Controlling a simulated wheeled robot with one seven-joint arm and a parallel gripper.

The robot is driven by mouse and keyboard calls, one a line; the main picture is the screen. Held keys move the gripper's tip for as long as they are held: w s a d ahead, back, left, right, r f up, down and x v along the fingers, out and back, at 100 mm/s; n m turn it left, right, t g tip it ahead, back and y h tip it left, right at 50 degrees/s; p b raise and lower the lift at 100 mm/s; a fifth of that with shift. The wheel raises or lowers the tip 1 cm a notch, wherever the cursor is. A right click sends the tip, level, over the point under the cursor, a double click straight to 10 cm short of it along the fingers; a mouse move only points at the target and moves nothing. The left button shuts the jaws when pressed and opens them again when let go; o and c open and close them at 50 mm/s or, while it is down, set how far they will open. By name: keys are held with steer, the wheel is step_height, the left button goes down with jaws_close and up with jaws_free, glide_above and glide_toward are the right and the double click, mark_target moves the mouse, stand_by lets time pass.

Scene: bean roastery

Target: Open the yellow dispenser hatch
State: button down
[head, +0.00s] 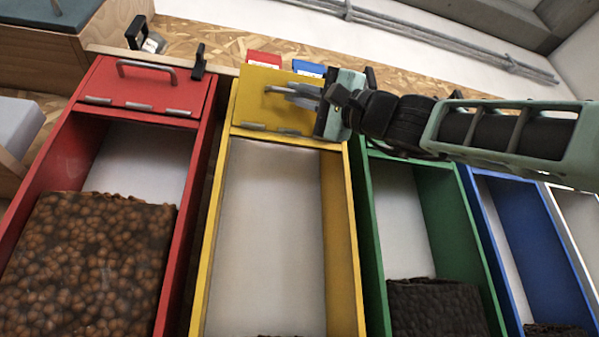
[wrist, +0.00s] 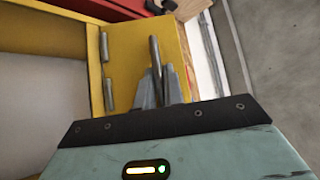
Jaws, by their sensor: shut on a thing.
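The yellow dispenser (head: 212,230) stands in the middle of the head view. Its yellow hatch (head: 248,90) is at the top end, with two grey hinges along its lower edge; the hatch also shows in the wrist view (wrist: 125,45). My gripper (head: 312,97) comes in from the right and is shut on the hatch's grey bar handle (wrist: 155,58). The fingers (wrist: 158,85) hide part of the handle. A pale strip shows beside the hatch's free edge in the wrist view, but I cannot tell how far the hatch is raised.
The red dispenser (head: 207,150), full of brown beans, stands left with its hatch (head: 115,82) shut. Green (head: 368,220) and blue (head: 500,240) dispensers stand right, beneath my arm. Red (head: 264,57) and blue (head: 308,67) items lie behind the yellow hatch.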

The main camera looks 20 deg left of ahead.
steer(key=shift+s+f+b, duration=0.1)
steer(key=shift+f+b, duration=0.25)
stand_by(0.3)
steer(key=c, duration=1.8)
jaws_free()
steer(key=shift+d+f, duration=0.1)
steer(key=shift+d+f+b, duration=0.15)
steer(key=shift+b, duration=0.25)
steer(key=shift+b+v, duration=6.75)
steer(key=shift+v, duration=1.7)
